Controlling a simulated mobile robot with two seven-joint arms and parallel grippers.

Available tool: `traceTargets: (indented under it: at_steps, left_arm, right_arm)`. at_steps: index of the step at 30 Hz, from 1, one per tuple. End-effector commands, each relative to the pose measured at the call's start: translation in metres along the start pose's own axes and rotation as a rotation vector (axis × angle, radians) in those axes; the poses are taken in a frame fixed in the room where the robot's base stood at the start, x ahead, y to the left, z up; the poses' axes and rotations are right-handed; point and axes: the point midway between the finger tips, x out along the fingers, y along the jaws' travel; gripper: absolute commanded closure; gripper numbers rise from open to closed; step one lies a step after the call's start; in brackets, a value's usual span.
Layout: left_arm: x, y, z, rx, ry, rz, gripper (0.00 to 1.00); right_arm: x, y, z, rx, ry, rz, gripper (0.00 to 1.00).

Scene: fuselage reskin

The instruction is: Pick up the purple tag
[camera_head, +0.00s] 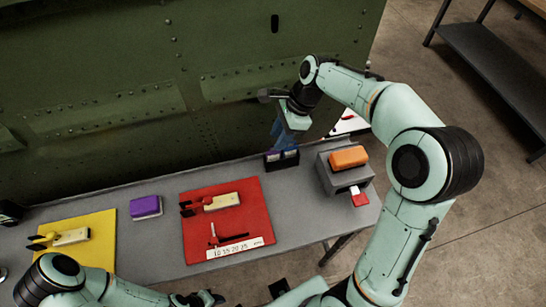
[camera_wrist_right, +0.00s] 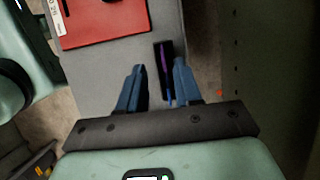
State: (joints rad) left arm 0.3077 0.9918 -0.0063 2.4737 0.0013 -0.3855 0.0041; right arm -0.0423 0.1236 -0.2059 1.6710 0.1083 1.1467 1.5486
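A narrow purple strip, which looks like the purple tag (camera_wrist_right: 167,58), shows in a dark holder between the fingers in the right wrist view. The dark holder (camera_head: 282,161) stands near the back edge of the table in the head view, with small pale tops showing. My right gripper (camera_head: 284,134) is above and behind the holder, fingers pointing down. In the right wrist view my right gripper (camera_wrist_right: 159,67) is open, with a gap to both sides of the holder. A purple block on a pale base (camera_head: 146,207) lies left of the red mat. My left gripper's fingers do not show.
The red mat (camera_head: 260,220) bears a cream-handled tool and a ruler-like strip. A yellow mat (camera_head: 103,250) is at left. A grey box (camera_head: 332,181) with an orange block (camera_head: 348,157) stands right of the holder. The green fuselage panel (camera_head: 110,80) rises behind the table.

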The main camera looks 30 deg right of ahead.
Motion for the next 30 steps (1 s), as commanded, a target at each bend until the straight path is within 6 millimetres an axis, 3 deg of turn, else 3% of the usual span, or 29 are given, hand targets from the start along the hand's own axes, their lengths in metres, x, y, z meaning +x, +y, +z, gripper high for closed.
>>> traceTargets:
  at_steps: [3,8,16,26,29,30]
  left_arm:
    - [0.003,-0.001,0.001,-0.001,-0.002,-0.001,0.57]
    - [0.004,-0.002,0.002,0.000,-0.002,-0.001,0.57]
    - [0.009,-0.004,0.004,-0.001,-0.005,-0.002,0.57]
    - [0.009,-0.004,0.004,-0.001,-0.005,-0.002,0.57]
    - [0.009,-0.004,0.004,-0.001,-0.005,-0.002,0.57]
    - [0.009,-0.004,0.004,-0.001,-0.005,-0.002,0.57]
  right_arm:
    - [0.015,0.000,0.000,-0.001,0.000,0.002,0.66]
    - [0.024,0.000,0.000,-0.001,0.000,0.000,0.66]
    - [0.064,0.000,-0.003,-0.001,0.001,0.003,0.66]
    - [0.071,-0.001,-0.002,-0.001,0.000,-0.002,0.66]
    - [0.071,-0.001,-0.002,-0.001,0.000,-0.001,0.95]
    - [0.071,-0.001,-0.003,-0.001,0.000,-0.001,1.00]
